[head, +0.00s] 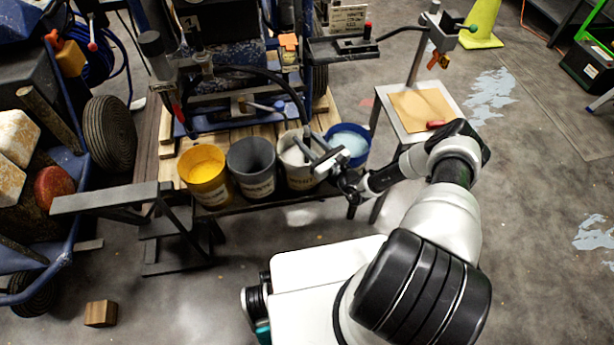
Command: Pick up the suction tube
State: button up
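A black suction tube (275,76) curves out from the line striper and bends down toward the white bucket (301,173). Its lower end is near the bucket's mouth, close to my gripper, and is partly hidden. My gripper (306,150) is over the white bucket's mouth, with its fingers pointing left. The two fingers look apart. The tube's lower part is right by the fingertips; I cannot tell whether it is between them or touching them.
A yellow bucket (203,177), a grey bucket (252,168) and a blue bucket (357,159) stand beside the white one on a wooden pallet (169,130). A small stand (437,92) is at right. A metal step (105,199) is at left. The right floor is mostly clear.

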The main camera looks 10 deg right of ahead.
grip_shut()
dwell(1.2)
